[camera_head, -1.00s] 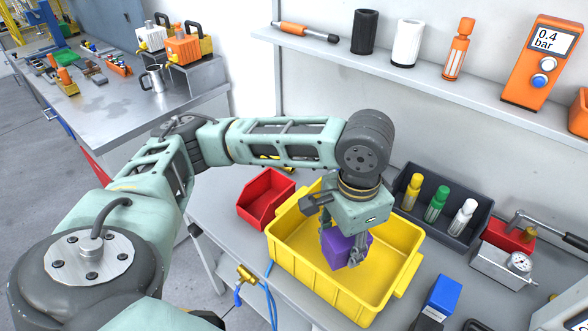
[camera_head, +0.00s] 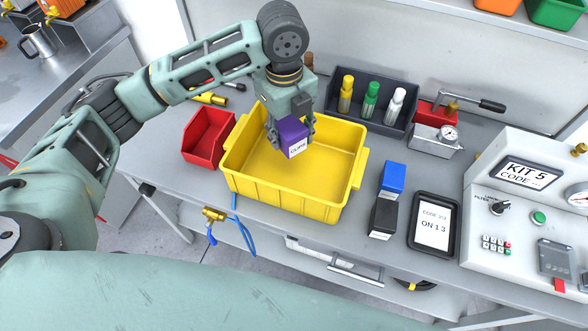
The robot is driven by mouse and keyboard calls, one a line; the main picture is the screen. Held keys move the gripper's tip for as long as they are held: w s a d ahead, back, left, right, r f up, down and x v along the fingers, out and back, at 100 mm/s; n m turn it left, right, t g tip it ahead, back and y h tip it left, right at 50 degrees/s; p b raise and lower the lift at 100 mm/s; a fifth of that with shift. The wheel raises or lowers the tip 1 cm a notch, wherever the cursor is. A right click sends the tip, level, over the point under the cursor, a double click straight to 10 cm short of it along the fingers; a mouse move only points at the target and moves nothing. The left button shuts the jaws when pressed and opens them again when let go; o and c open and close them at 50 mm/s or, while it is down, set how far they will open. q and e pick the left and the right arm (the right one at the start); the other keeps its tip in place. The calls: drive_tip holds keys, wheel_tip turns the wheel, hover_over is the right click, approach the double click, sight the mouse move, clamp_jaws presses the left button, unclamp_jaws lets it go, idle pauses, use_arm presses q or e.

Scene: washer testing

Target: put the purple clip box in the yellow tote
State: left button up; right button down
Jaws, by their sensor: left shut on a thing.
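The purple clip box (camera_head: 291,136), with a white label on its front, is held between the fingers of my left gripper (camera_head: 290,130). The gripper points down and is shut on the box. The box is over the inside of the yellow tote (camera_head: 290,200), toward its back part. I cannot tell whether the box touches the tote floor. The tote stands on the grey bench, and the rest of its inside looks empty. My right gripper is not in view.
A red bin (camera_head: 208,137) stands left of the tote. A dark rack (camera_head: 367,103) with several bottles is behind it. Blue (camera_head: 393,178) and black (camera_head: 383,219) boxes, a tablet (camera_head: 433,226) and a test panel (camera_head: 530,215) are to the right.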

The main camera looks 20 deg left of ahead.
use_arm(q)
drive_tip(key=w+f+m, duration=0.1)
drive_tip(key=m, duration=0.2)
drive_tip(key=f+m+b, duration=0.1)
drive_tip(key=f+m, duration=0.1)
drive_tip(key=m, duration=0.1)
drive_tip(key=w+f+m, duration=0.1)
drive_tip(key=m, duration=0.1)
drive_tip(key=shift+w+d+f+m, duration=0.35)
drive_tip(key=shift+d+m, duration=0.05)
drive_tip(key=f+m, duration=0.1)
drive_tip(key=m, duration=0.1)
drive_tip(key=p, duration=0.1)
hover_over(296, 171)
wheel_tip(296, 171, down, 10)
drive_tip(key=shift+r, duration=0.25)
drive_tip(key=shift+f, duration=0.4)
drive_tip(key=shift+f, duration=0.2)
drive_tip(key=o, duration=1.2)
drive_tip(key=shift+r, duration=0.1)
